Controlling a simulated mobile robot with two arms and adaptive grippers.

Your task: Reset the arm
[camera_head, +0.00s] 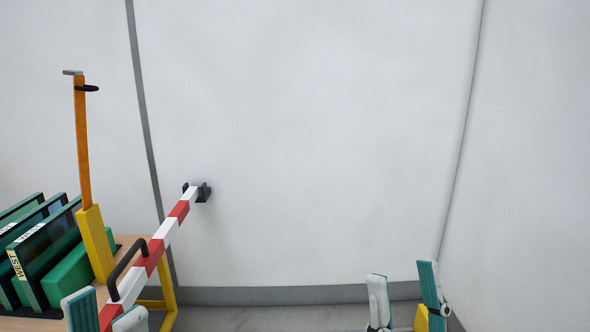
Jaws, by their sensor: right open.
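My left gripper (105,312) is at the bottom left, cut off by the lower edge. Its two fingertips stand apart, with the near end of a red-and-white striped bar (152,258) showing between them. I cannot tell whether they touch the bar. The bar slants up to the right, to a dark bracket (204,193) in front of the white wall, and has a black handle (121,264). My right gripper (404,292) is open at the bottom right, away from the bar. A small yellow piece (421,319) shows beside its right finger; what it belongs to is hidden.
Several green-framed panels (40,252) stand on a wooden surface (126,243) at the left. An orange post (82,145) with a yellow base (95,243) rises beside them. The white wall (320,130) closes the back. The space between my grippers looks clear.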

